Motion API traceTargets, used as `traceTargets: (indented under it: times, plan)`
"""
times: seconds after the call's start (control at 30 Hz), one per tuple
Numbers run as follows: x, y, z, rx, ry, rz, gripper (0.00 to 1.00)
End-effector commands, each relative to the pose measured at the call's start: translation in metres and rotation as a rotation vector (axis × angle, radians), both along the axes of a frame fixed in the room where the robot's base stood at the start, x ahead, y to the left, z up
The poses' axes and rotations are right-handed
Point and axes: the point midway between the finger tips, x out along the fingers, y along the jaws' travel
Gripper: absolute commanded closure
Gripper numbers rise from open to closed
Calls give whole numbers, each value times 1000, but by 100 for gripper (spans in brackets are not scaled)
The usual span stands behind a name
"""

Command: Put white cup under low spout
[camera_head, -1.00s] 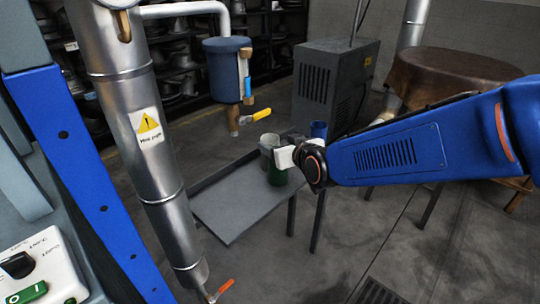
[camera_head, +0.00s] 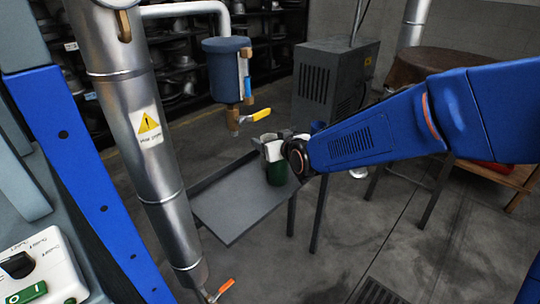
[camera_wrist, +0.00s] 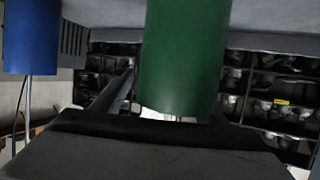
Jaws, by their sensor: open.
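My gripper (camera_head: 272,147) is open at the tray, above and just behind the green cup (camera_head: 277,172). The white cup (camera_head: 266,138) is mostly hidden behind the gripper and green cup; only a pale part of its rim shows. In the wrist view, the green cup (camera_wrist: 185,50) fills the middle, and a small white patch shows below it between the fingers; I cannot tell how the fingers sit around the white cup. A low spout with an orange handle (camera_head: 226,286) is at the foot of the silver pipe (camera_head: 150,150).
The cups stand on a grey tray table (camera_head: 228,205). A blue cup (camera_head: 318,127) is behind the arm, and shows in the wrist view (camera_wrist: 30,38). A tank (camera_head: 226,68) with a yellow-handled valve (camera_head: 262,114) hangs above the tray's back. A control box (camera_head: 40,272) is at left.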

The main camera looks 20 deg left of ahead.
Motion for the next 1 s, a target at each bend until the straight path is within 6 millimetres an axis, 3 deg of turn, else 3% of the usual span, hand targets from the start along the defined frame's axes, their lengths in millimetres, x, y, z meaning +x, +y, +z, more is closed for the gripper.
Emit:
traceTargets:
  times: [0.07, 0.3, 0.37, 0.67, 1.0]
  plan:
    - [0, 0, 0, 0, 0, 0, 33]
    - [0, 0, 0, 0, 0, 0, 91]
    - [0, 0, 0, 0, 0, 0, 98]
    - [2, 0, 5, 0, 0, -1, 98]
    - [18, 0, 33, 0, -2, -7, 98]
